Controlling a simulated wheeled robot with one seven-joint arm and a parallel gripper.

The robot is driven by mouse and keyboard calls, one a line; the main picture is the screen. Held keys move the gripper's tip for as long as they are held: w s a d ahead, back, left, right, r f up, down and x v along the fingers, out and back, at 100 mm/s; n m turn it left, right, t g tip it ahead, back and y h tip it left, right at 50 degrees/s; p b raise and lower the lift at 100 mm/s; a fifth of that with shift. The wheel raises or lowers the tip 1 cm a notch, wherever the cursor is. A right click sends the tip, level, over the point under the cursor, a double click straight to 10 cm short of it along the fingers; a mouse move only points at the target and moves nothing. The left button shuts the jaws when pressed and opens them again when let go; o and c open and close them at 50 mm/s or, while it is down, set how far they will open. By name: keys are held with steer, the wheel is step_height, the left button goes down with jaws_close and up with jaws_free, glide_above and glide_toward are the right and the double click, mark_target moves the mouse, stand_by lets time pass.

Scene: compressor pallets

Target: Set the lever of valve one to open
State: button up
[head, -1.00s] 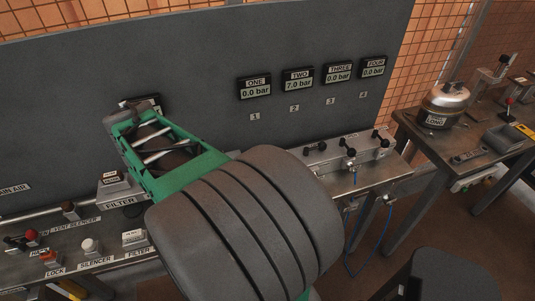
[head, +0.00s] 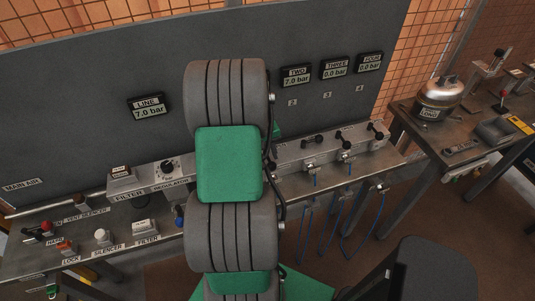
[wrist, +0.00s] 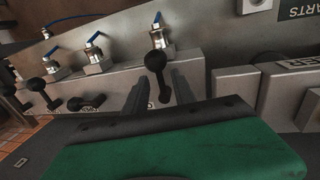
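Valve one is hidden behind my arm in the head view. In the wrist view, which looks upside down, a black ball-ended lever (wrist: 155,62), apparently valve one's, stands between the two fingers of my gripper (wrist: 159,92). The fingers are apart, one on each side of the lever; I cannot tell if either touches it. No label on this lever is readable. Gauge one is hidden behind my arm. My gripper's fingers are hidden in the head view.
Other black levers (head: 312,140) line the manifold (head: 290,155), with blue hoses below. Gauge TWO (head: 296,76) and gauge LINE (head: 149,107) read 7.0 bar; THREE (head: 337,68) and FOUR (head: 370,62) read 0.0. A filter and regulator block (head: 150,185) stands left of my arm.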

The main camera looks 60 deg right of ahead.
jaws_close()
stand_by(1.4)
